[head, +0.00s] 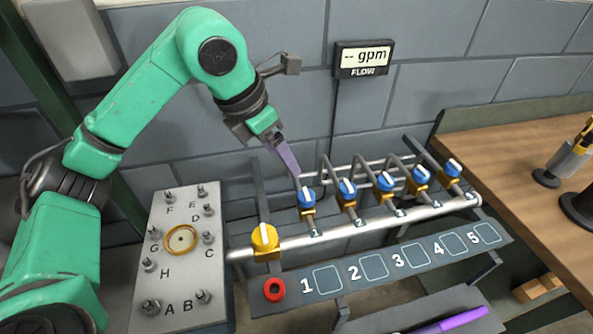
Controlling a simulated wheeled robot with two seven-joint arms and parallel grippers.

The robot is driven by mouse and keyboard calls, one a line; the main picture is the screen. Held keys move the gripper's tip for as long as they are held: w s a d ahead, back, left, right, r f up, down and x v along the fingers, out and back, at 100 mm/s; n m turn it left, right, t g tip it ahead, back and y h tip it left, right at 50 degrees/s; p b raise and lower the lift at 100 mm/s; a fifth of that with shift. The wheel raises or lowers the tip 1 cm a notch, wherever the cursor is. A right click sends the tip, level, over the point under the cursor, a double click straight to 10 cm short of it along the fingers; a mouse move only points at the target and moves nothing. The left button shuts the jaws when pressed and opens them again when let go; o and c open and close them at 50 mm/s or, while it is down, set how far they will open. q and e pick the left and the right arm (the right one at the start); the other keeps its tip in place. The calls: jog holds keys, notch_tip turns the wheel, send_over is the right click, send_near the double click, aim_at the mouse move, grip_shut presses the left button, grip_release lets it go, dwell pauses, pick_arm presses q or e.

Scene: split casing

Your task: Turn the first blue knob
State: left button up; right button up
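The first blue knob (307,198) sits above the tag 1 at the left end of a row of blue knobs on a silver pipe. It has a white mark on top and a yellow body below. My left gripper (291,164) comes down from the upper left, with its purple finger just above and behind this knob. I cannot tell whether it touches the knob. Only one finger shows clearly, so its opening is unclear. My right gripper is not in view.
More blue knobs, 2 (347,188) to 5 (453,168), stand to the right. A yellow knob (264,238) and a red ring (274,289) are at the left. A flow display (363,58) reads "-- gpm". A grey lettered panel (180,275) stands left; a purple bar (463,319) lies below.

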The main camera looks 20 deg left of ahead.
pick_arm(q)
send_near(305, 193)
jog(key=p+x, duration=0.2)
jog(key=x, duration=0.6)
jog(key=shift+w+f, duration=0.1)
jog(key=shift+f, duration=0.2)
jog(key=shift+d+f, duration=0.2)
jog(key=shift+f, duration=0.2)
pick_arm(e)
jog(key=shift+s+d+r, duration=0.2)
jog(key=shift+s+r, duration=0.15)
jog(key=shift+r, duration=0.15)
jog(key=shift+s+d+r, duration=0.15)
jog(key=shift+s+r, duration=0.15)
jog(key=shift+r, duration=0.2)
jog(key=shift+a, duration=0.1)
pick_arm(q)
jog(key=shift+w+a, duration=0.1)
jog(key=c, duration=1)
grip_shut()
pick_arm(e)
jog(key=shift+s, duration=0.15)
